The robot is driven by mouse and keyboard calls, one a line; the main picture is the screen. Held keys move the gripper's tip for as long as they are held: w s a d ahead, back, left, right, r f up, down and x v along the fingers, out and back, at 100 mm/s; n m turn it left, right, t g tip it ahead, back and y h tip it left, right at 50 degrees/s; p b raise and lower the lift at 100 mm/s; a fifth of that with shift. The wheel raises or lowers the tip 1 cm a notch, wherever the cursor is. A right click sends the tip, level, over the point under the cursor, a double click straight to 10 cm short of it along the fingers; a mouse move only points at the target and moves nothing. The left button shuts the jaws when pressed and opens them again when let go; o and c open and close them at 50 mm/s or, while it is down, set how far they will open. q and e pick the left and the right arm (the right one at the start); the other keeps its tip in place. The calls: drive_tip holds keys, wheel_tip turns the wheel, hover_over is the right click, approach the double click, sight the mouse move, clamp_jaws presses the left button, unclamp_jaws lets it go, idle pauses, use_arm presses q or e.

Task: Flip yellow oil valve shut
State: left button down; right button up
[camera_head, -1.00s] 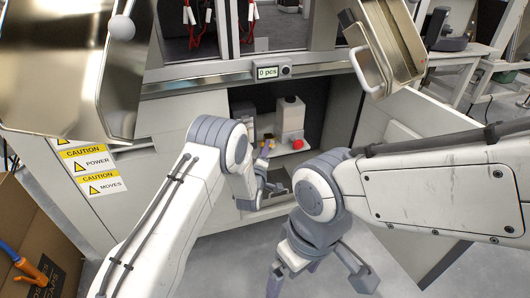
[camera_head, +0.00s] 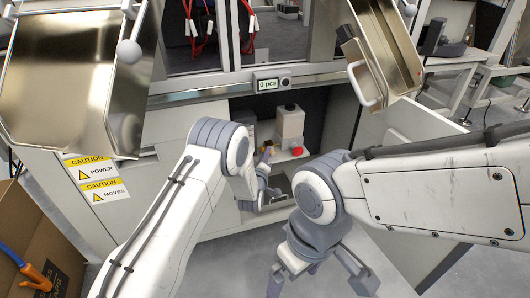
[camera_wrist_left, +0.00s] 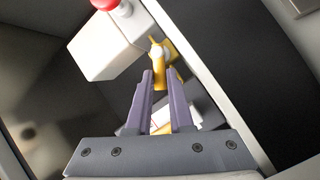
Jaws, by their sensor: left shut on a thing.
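The yellow oil valve (camera_wrist_left: 158,62) shows in the left wrist view beside a white box with a red knob. In the head view only a small bit of yellow (camera_head: 271,148) shows, in the open cabinet. My left gripper (camera_wrist_left: 160,76) reaches into the cabinet, with its two purple fingers shut on the yellow valve; it also shows in the head view (camera_head: 266,157), partly hidden by my arm. My right gripper (camera_head: 317,279) is open and empty, low in front of the cabinet.
A white container (camera_head: 290,122) stands in the cabinet, with a red knob (camera_head: 297,151) below it. An open cabinet door (camera_head: 420,150) stands at the right. A cardboard box (camera_head: 30,235) is at the lower left. Grey floor is free at the lower right.

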use_arm(q)
drive_tip(key=d+m+g+y+p, duration=0.1)
drive_tip(key=m+p, duration=0.1)
drive_tip(key=p, duration=0.1)
drive_tip(key=r+m+g+y+p, duration=0.1)
drive_tip(key=m+p, duration=0.1)
drive_tip(key=p, duration=0.1)
drive_tip(key=d+r+m+g+y+p, duration=0.1)
drive_tip(key=m+p, duration=0.2)
drive_tip(key=shift+w+d+r+g+y, duration=0.15)
drive_tip(key=shift+w+d+g+y, duration=0.15)
drive_tip(key=shift+w+d+g, duration=0.1)
drive_tip(key=shift+d+m+y+p, duration=0.2)
drive_tip(key=shift+m+y+p, duration=0.25)
drive_tip(key=shift+p, duration=0.3)
drive_tip(key=c, duration=1.1)
unclamp_jaws()
drive_tip(key=shift+w, duration=0.1)
